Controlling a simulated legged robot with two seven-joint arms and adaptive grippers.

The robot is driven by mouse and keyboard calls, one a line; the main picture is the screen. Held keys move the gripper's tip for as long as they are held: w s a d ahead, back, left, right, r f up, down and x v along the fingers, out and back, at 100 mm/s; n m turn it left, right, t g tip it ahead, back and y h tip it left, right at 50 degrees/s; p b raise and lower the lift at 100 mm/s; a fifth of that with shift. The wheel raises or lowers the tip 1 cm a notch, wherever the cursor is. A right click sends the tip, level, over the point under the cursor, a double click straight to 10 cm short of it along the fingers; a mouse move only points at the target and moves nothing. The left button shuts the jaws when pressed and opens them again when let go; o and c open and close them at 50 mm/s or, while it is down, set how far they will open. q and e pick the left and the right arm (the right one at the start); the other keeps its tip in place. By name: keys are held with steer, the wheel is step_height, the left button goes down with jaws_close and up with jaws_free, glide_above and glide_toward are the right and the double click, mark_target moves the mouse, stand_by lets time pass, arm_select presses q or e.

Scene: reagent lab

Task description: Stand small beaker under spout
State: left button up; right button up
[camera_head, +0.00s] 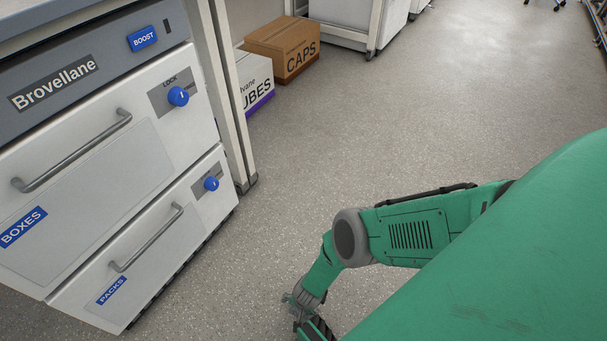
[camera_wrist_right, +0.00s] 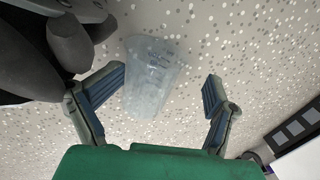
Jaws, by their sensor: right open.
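A small clear beaker (camera_wrist_right: 152,75) shows in the right wrist view against the pale speckled floor. My right gripper (camera_wrist_right: 164,88) is open, with one finger on each side of the beaker. The left-hand finger appears close to the beaker's wall, and a gap shows on the other side. I cannot tell whether either finger touches it. The beaker's lower end is near the green palm. No spout shows in either view. My left gripper is not in view.
A white cabinet (camera_head: 105,150) with two handled drawers stands at the left. Boxes marked CAPS (camera_head: 283,50) and TUBES (camera_head: 254,80) sit on the floor beyond it. Open floor (camera_head: 420,100) lies in the middle. A dark rounded thing (camera_wrist_right: 45,50) is close left of the right gripper.

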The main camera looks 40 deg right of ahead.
mark_target(297, 318)
steer(key=shift+s+a+f+g+b, duration=0.15)
steer(key=shift+s+a+f+b, duration=0.1)
steer(key=shift+s+f, duration=0.25)
steer(key=shift+s+a+f+g+b, duration=0.1)
steer(key=shift+s+a+f+g, duration=0.1)
steer(key=shift+s+f, duration=0.3)
steer(key=shift+a+f, duration=0.2)
steer(key=shift+a, duration=0.1)
steer(key=shift+r, duration=0.1)
steer(key=shift+d, duration=0.1)
steer(key=c, duration=1)
steer(key=shift+c, duration=0.2)
steer(key=shift+w, duration=0.1)
steer(key=shift+c, duration=0.5)
